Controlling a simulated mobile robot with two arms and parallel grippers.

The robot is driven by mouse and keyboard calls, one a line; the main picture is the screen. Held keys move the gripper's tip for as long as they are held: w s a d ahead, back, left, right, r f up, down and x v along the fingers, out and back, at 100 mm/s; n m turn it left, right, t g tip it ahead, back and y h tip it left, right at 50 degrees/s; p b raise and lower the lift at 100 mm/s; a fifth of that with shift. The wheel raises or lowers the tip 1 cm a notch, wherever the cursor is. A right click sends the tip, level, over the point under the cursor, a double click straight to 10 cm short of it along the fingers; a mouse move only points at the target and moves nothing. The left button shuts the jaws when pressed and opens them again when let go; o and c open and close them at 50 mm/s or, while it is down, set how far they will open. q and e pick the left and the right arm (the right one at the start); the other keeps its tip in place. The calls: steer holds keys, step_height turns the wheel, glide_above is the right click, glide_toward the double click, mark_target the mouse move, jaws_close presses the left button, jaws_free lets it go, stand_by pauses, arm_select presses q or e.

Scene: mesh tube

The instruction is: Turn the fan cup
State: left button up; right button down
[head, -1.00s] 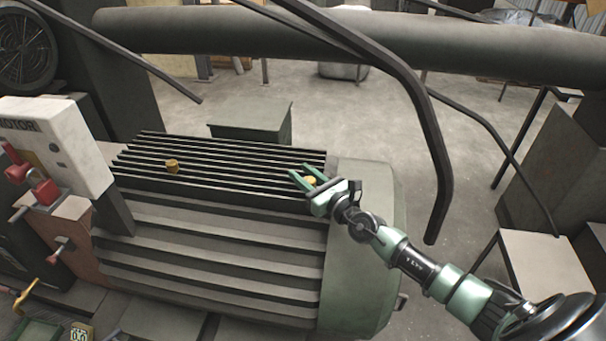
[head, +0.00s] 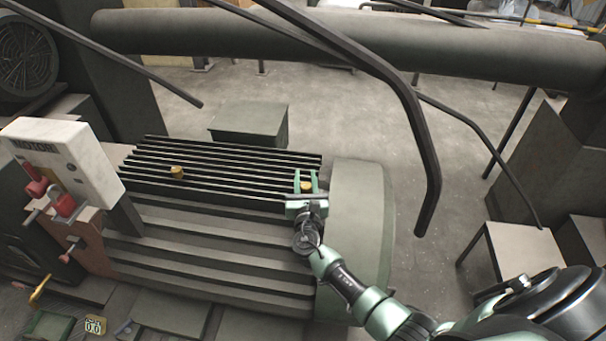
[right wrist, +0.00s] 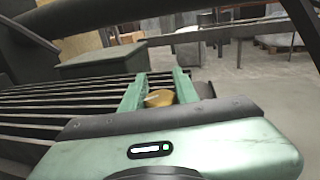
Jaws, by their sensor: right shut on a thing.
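Two small brass-yellow cups stand on the ribbed top of the motor. The left cup (head: 177,172) is near the motor's panel end. The right cup (head: 306,186) is by the rounded green end cover (head: 360,235). My right gripper (head: 306,177) is shut on this right cup, one green finger on each side. In the right wrist view the cup (right wrist: 159,98) shows between the fingers, its lower part hidden by the gripper body. No label shows which cup is the fan cup. My left gripper is not in view.
A thick dark pipe (head: 330,40) crosses behind the motor. A bent dark bar (head: 428,160) hangs to the right of the gripper. A white MOTOR panel (head: 60,160) with red handles stands at left. A green box (head: 250,122) is behind the motor.

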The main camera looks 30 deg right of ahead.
mark_target(303, 189)
steer(key=m+g+h, duration=0.1)
steer(key=m+g+h+b, duration=0.1)
steer(key=h, duration=0.1)
steer(key=shift+s+d+f+m, duration=0.1)
steer(key=shift+d+m, duration=0.1)
steer(key=shift+m, duration=0.2)
steer(key=shift+s+d+m+g+h+b, duration=0.15)
steer(key=shift+m+g+h+b, duration=0.45)
steer(key=shift+g+h, duration=0.2)
steer(key=shift+s+d+m+g+h+b, duration=0.1)
steer(key=shift+m+g+h+b, duration=0.55)
steer(key=shift+h, duration=0.25)
steer(key=shift+r+g, duration=0.2)
steer(key=shift+g, duration=0.05)
steer(key=c, duration=1.1)
jaws_free()
steer(key=shift+o, duration=0.2)
steer(key=shift+s+a+f, duration=0.1)
steer(key=shift+s+a, duration=0.1)
steer(key=b+v, duration=0.1)
steer(key=v, duration=0.6)
steer(key=shift+a, duration=0.1)
